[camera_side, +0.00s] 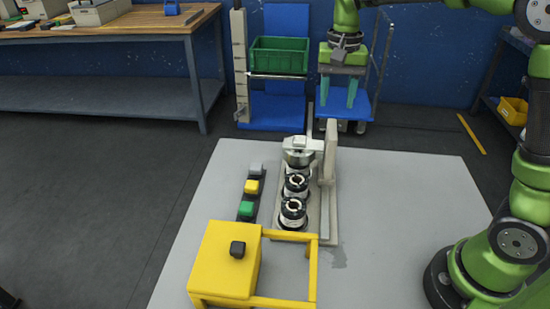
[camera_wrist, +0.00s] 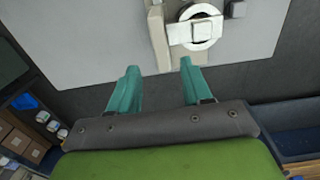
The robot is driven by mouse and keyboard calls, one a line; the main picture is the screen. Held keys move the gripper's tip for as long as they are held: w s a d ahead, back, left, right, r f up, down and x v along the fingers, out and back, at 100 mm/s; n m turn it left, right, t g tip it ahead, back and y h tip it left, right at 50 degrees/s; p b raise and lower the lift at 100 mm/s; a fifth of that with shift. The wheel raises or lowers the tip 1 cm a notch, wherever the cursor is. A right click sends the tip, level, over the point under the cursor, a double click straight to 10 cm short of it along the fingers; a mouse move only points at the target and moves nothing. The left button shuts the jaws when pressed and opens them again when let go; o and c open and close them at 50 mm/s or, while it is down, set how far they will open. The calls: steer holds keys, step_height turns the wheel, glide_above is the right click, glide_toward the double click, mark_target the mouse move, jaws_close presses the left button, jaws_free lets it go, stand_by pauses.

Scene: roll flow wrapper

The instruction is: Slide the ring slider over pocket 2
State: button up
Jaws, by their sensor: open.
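A fixture (camera_side: 328,226) on the grey table holds a row of round black-and-white pockets. The near pocket (camera_side: 293,211) and middle pocket (camera_side: 296,184) are uncovered. A silver piece that looks like the ring slider (camera_side: 298,156) sits at the far end, over the farthest pocket. In the wrist view the ring slider (camera_wrist: 194,31) lies across a round white ring. I see no pocket numbers. My gripper (camera_side: 338,96) is open and empty, its teal fingers pointing down beyond the far table edge. In the wrist view my gripper (camera_wrist: 158,71) is short of the slider.
An upright beige plate (camera_side: 331,150) stands along the fixture's right side. A strip with grey, yellow and green buttons (camera_side: 251,187) lies to its left. A yellow box (camera_side: 224,262) with a black knob and a yellow frame stands in front. The table (camera_side: 400,195) is clear at right.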

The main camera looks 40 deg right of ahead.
mark_target(333, 128)
step_height(333, 128, down, 10)
steer(key=shift+r, duration=0.1)
steer(key=shift+c, duration=0.2)
jaws_close()
